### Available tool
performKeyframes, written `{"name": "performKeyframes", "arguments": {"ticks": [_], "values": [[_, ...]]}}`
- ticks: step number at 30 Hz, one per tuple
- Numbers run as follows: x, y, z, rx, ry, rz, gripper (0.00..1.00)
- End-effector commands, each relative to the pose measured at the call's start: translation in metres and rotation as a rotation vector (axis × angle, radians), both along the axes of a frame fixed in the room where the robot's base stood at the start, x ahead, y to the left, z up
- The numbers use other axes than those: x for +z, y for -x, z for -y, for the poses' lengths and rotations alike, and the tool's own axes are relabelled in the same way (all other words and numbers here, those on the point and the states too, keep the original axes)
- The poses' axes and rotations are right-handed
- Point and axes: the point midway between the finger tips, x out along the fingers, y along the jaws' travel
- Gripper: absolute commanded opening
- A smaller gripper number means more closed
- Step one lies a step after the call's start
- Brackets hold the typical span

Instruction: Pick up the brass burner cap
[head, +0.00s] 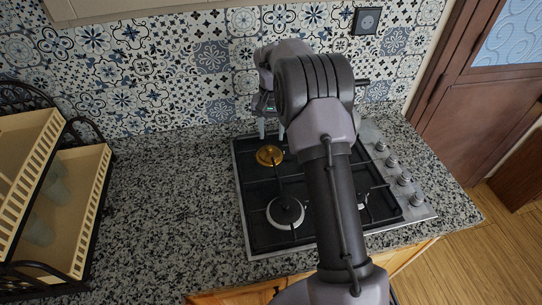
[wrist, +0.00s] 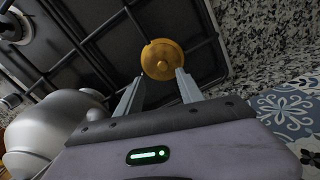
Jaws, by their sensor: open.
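The brass burner cap (head: 269,155) is a round, gold-coloured disc at the back left of the black gas hob (head: 250,190). In the wrist view the brass cap (wrist: 163,58) lies just beyond the fingertips, roughly in line with the gap between them. My gripper (head: 271,132) is open and empty, with its two grey fingers pointing down behind the cap in the head view. In the wrist view my gripper (wrist: 159,77) has its fingers apart on either side of the cap's near edge. I cannot tell whether they touch it.
Black pan grates cross the hob. A white-ringed burner (head: 285,212) is at the front left. Control knobs (head: 404,179) line the right side. A grey rounded vessel (wrist: 55,125) stands left in the wrist view. A two-tier rack (head: 75,205) stands left; the granite counter (head: 170,190) between is clear.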

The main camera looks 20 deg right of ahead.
Motion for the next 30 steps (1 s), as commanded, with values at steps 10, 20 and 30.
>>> {"name": "performKeyframes", "arguments": {"ticks": [10,20,30], "values": [[-0.051,0.001,-0.009,0.001,0.000,-0.001,0.45],[-0.059,0.000,-0.009,0.000,0.000,0.001,0.31],[-0.059,0.000,-0.009,0.000,0.000,0.001,0.00]]}}
